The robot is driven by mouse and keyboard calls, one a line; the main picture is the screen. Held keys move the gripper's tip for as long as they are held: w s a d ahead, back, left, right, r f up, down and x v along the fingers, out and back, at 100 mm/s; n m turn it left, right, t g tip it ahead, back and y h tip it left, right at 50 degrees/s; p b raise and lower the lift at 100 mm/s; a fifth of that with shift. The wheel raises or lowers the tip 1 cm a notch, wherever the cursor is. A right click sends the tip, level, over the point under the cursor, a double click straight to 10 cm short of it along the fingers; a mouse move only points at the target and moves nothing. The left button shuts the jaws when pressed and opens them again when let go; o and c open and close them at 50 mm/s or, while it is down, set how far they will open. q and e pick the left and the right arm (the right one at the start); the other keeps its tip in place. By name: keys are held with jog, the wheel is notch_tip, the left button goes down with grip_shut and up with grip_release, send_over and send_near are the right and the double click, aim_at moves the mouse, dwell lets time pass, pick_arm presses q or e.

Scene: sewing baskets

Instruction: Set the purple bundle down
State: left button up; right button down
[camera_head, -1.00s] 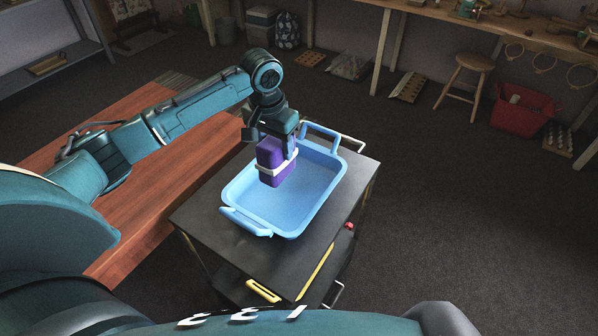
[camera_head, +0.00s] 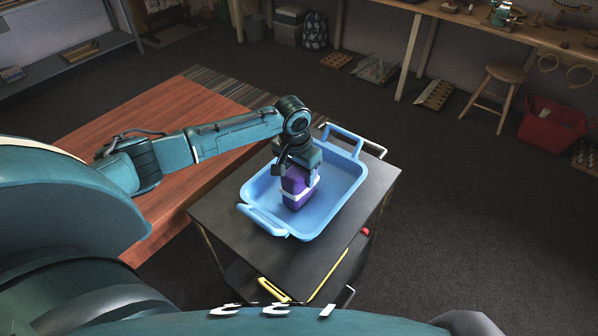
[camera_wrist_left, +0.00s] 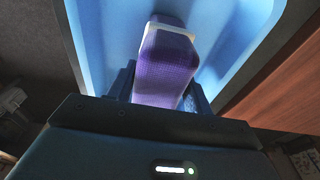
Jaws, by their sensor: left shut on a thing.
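The purple bundle (camera_head: 297,186) has a white band around it. My left gripper (camera_head: 302,180) points down and is shut on it, inside the outline of the blue basket (camera_head: 333,195). In the left wrist view the bundle (camera_wrist_left: 166,67) sits between the fingers, with the blue basket wall (camera_wrist_left: 100,45) around it. The bundle is low in the basket. I cannot tell whether its underside touches the basket floor. My right gripper is not in view.
The basket has raised handles at both ends and stands on a dark cart (camera_head: 270,262). A wooden table (camera_head: 165,150) lies left of the cart. A stool (camera_head: 497,88) and a red tub (camera_head: 553,122) stand far right. Dark floor is clear to the right.

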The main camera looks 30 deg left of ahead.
pick_arm(q)
jog(key=o, duration=1)
jog(key=shift+f, duration=0.15)
notch_tip(320, 180, up, 12)
jog(key=s, duration=0.1)
jog(key=shift+s+a, duration=0.15)
jog(key=shift+s, duration=0.05)
